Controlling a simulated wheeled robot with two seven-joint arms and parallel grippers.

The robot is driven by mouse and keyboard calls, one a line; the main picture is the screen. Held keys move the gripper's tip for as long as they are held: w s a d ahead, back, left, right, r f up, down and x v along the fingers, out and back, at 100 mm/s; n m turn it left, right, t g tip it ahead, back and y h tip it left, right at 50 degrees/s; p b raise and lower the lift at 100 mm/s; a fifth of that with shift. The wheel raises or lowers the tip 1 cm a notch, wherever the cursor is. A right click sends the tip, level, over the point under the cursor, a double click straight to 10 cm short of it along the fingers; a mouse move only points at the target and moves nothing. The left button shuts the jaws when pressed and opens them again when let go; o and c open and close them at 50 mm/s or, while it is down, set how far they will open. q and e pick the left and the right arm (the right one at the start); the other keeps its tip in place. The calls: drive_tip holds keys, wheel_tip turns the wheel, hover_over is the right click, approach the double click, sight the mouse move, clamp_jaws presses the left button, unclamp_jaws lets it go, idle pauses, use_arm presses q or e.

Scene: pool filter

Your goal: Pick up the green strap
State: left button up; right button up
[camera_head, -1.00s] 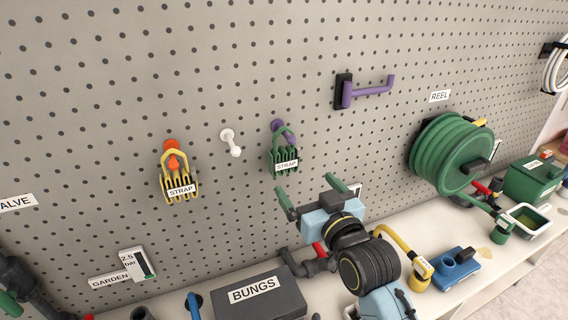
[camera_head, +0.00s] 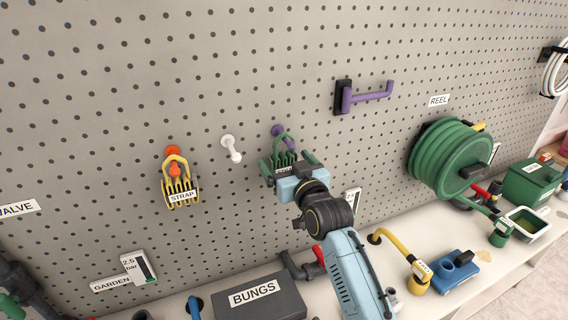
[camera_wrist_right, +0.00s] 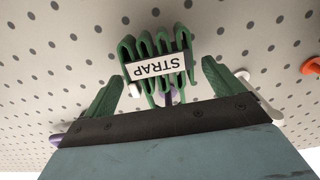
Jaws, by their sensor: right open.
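The green strap (camera_head: 283,142) hangs on a purple peg (camera_head: 277,130) on the pegboard. Its lower part is largely hidden behind my right gripper in the head view. My right gripper (camera_head: 287,163) is open, with one finger on each side of the strap. In the right wrist view the strap (camera_wrist_right: 158,62) with its white label shows between and beyond the two green fingers of the gripper (camera_wrist_right: 157,85). I cannot tell whether the fingers touch it. My left gripper is not in view.
A yellow strap (camera_head: 179,180) hangs on an orange peg to the left. A white peg (camera_head: 231,148) sits beside the green strap. A purple hook (camera_head: 366,95) and a green hose reel (camera_head: 447,158) are to the right. A bungs box (camera_head: 258,303) stands on the shelf below.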

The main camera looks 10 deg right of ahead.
drive_tip(key=shift+w+a, duration=0.1)
drive_tip(key=shift+w, duration=0.45)
drive_tip(key=shift+c, duration=0.4)
drive_tip(key=c, duration=1)
